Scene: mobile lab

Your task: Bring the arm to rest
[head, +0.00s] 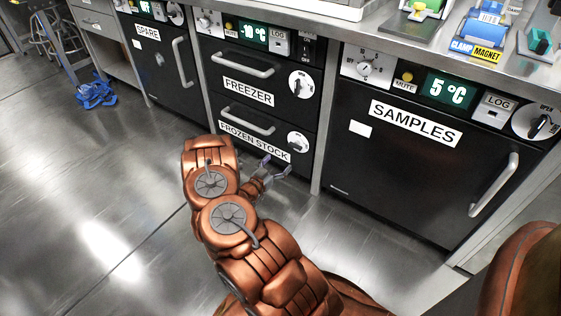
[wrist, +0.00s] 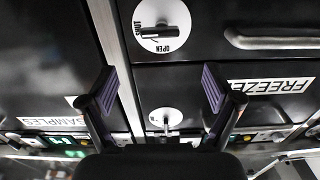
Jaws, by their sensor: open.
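My gripper (head: 276,168) is at the end of my copper-coloured arm, in front of the frozen stock drawer (head: 262,118), low at the cabinet row. In the wrist view, which is upside down, my gripper (wrist: 160,90) has its two purple-padded fingers wide apart with nothing between them. The arm is bent and stretched out ahead of me. The gap between the fingertips and the drawer front is hard to judge.
The freezer drawer (head: 235,87) and samples door (head: 400,160) have protruding handles. The spare door (head: 158,60) is at left. All look closed. A counter (head: 400,50) above holds a clamp magnet (head: 483,35). Blue crumpled material (head: 96,92) lies left. The metal floor (head: 90,190) is otherwise clear.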

